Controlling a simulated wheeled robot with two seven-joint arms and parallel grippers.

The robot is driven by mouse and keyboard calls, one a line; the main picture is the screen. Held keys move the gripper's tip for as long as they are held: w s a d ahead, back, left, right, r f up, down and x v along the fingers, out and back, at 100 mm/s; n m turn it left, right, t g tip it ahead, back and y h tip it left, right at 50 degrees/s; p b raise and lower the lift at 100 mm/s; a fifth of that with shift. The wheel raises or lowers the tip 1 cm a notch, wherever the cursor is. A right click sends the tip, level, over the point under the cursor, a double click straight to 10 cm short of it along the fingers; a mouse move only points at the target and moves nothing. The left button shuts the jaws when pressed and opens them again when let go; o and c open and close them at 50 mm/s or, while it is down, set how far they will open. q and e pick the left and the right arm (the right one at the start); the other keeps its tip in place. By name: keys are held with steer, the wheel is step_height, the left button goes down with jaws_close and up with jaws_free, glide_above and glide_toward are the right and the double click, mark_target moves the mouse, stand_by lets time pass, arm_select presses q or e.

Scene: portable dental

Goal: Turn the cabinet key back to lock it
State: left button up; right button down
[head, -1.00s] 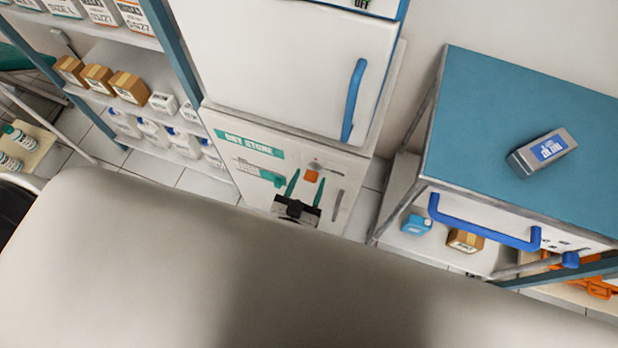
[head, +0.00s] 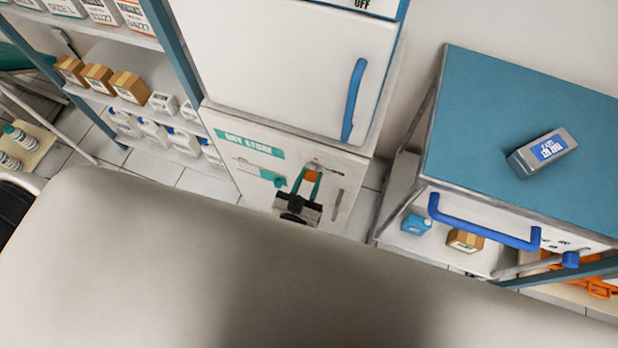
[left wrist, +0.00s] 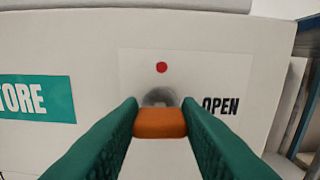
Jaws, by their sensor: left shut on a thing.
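The cabinet (head: 240,184) is a white low unit with a green "DRY STORE" label (head: 248,146). Its orange key (head: 311,176) sits on the front, at the lock. My left gripper (head: 307,180) is shut on the key, with one green finger on each side. In the left wrist view the key's orange head (left wrist: 160,123) lies level between the fingertips, in front of a grey round lock. A red dot (left wrist: 162,67) is above the lock, and the word "OPEN" (left wrist: 221,106) is to its right. My right gripper is not in view.
A grey handle (head: 337,204) is right of the key. A white door with a blue handle (head: 354,100) is above. A blue-topped cart (head: 480,120) stands right; shelves with boxes (head: 128,87) stand left. A large pale surface (head: 200,270) fills the foreground.

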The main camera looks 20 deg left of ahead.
arm_select(q)
steer(key=shift+n, duration=0.3)
steer(key=n, duration=0.3)
steer(key=shift+a+n, duration=0.1)
steer(key=shift+n, duration=0.3)
steer(key=n, duration=0.4)
steer(key=shift+f+n+b, duration=0.1)
steer(key=shift+n+b, duration=0.2)
steer(key=shift+b, duration=0.05)
steer(key=shift+a+f+n+b, duration=0.1)
steer(key=shift+n+b, duration=0.5)
steer(key=shift+n, duration=1.5)
steer(key=shift+f+n+b, duration=0.1)
steer(key=shift+n+b, duration=0.5)
steer(key=shift+n, duration=1.5)
steer(key=o, duration=1)
steer(key=shift+r, duration=0.1)
